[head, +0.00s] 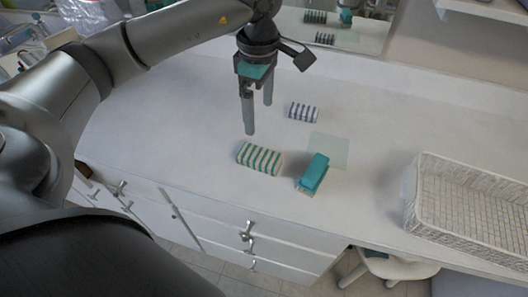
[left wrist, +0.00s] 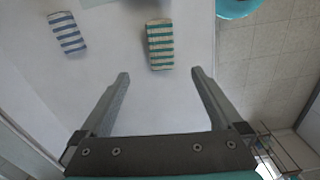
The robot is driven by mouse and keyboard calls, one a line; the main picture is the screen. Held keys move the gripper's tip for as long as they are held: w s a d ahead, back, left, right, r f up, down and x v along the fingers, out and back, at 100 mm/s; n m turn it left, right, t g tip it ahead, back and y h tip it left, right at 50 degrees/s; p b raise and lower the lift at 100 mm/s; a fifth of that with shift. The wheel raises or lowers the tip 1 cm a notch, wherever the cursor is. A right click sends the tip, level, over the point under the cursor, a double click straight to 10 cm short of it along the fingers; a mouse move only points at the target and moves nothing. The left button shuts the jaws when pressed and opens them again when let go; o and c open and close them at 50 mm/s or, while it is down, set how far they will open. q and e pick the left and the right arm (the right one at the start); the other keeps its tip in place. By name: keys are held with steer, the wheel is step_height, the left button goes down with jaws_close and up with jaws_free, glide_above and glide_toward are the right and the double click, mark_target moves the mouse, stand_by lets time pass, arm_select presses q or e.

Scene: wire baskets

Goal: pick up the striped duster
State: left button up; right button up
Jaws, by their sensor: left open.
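A green-and-white striped duster (head: 259,158) lies on the white counter. A smaller blue-grey and white striped block (head: 304,112) lies farther back. My left gripper (head: 258,117) points down above the counter, open and empty, behind and above the green-striped duster in the head view. In the left wrist view the green-striped duster (left wrist: 160,46) lies beyond the open fingertips (left wrist: 160,73), roughly centred between them, with no visible contact. The blue-grey striped block (left wrist: 67,33) lies to the left there. My right gripper is not in view.
A teal-topped block (head: 314,173) stands right of the green-striped duster, by a thin translucent sheet (head: 335,149). A white wire basket (head: 425,185) is at the right. The counter's front edge (head: 215,208) is close to the duster. A mirror (head: 340,32) is behind.

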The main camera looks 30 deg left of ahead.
arm_select(q)
glide_above(260, 154)
step_height(260, 154, down, 7)
steer(key=shift+s+f+b, duration=0.1)
steer(key=shift+s+b, duration=0.05)
steer(key=shift+b, duration=0.3)
steer(key=shift+f, duration=1.1)
step_height(260, 154, down, 4)
steer(key=shift+f+b, duration=0.15)
steer(key=shift+b, duration=0.3)
steer(key=c, duration=1.4)
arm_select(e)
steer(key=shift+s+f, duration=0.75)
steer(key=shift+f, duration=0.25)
